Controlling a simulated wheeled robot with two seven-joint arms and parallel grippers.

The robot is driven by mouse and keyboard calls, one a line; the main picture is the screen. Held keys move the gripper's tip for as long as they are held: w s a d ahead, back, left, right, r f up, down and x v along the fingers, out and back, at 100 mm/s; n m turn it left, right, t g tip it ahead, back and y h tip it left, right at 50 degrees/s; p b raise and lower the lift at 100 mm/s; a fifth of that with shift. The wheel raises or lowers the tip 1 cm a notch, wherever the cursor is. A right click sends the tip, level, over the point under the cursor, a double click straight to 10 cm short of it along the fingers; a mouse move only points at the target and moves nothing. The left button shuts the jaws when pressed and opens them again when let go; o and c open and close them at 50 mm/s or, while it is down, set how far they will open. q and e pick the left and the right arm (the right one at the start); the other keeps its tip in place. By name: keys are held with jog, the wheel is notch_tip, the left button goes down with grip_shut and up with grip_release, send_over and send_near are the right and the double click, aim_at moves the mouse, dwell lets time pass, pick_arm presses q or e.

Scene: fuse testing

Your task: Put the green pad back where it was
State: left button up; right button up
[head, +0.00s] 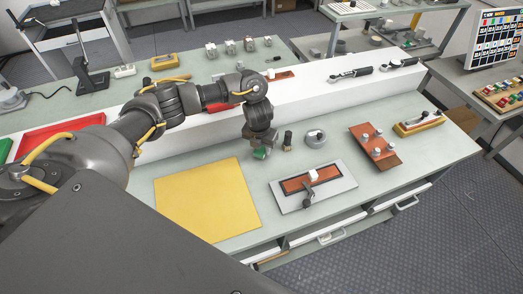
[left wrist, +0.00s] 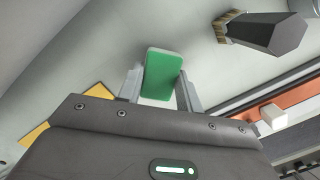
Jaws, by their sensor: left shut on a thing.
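The green pad (left wrist: 161,74) is between the two fingers of my left gripper (left wrist: 160,90) in the left wrist view. The gripper is shut on it. In the head view, my left gripper (head: 259,146) points down over the bench, just right of the yellow mat's top corner. The green pad (head: 262,153) shows small at its fingertips. I cannot tell whether the pad touches the bench. My right gripper is not in view.
A small dark brush (head: 288,141) stands close right of the gripper, also in the left wrist view (left wrist: 262,33). A grey ring (head: 315,138), a grey plate with a brown inset (head: 335,187) and a brown board (head: 366,137) lie further right. The yellow mat (head: 205,200) is empty. A white raised shelf (head: 320,88) runs behind.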

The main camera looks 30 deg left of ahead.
pick_arm(q)
jog(key=shift+w+f, duration=0.1)
jog(key=shift+f, duration=0.8)
jog(key=shift+f, duration=0.1)
jog(key=o, duration=1)
jog(key=shift+c, duration=0.2)
